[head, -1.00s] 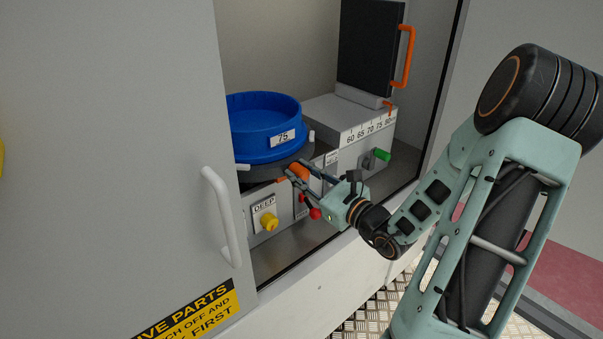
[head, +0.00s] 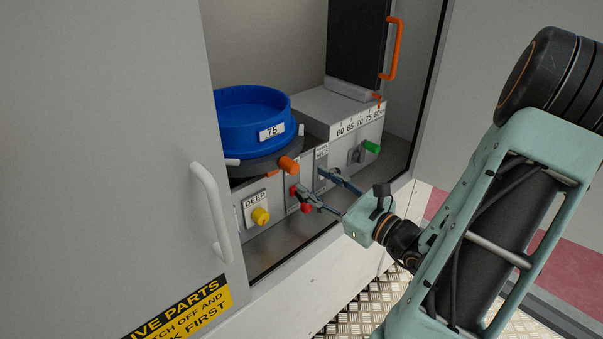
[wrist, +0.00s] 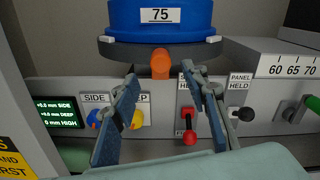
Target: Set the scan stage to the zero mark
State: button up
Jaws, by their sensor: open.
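The scan stage (head: 265,163) is a dark round turntable with white pegs; it carries a blue tub (head: 232,110) labelled 75. An orange knob (head: 289,165) sticks out at its front and shows in the wrist view (wrist: 160,64). A small orange mark (head: 271,174) lies just left of and below the knob; I cannot tell if it is the zero mark. My gripper (head: 311,181) is open and empty, below and right of the knob in the head view. In the wrist view its fingers (wrist: 162,84) stand wide apart below the knob, not touching it.
The front panel has a yellow knob (head: 261,215), a red-knobbed lever (wrist: 190,138) close to the right finger, a black knob (wrist: 246,114) and a green handle (head: 371,147). A small display (wrist: 59,112) is at left. The cabinet door (head: 100,130) bounds the left.

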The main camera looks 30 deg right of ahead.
jog(key=shift+v, duration=1.55)
jog(key=shift+a, duration=0.1)
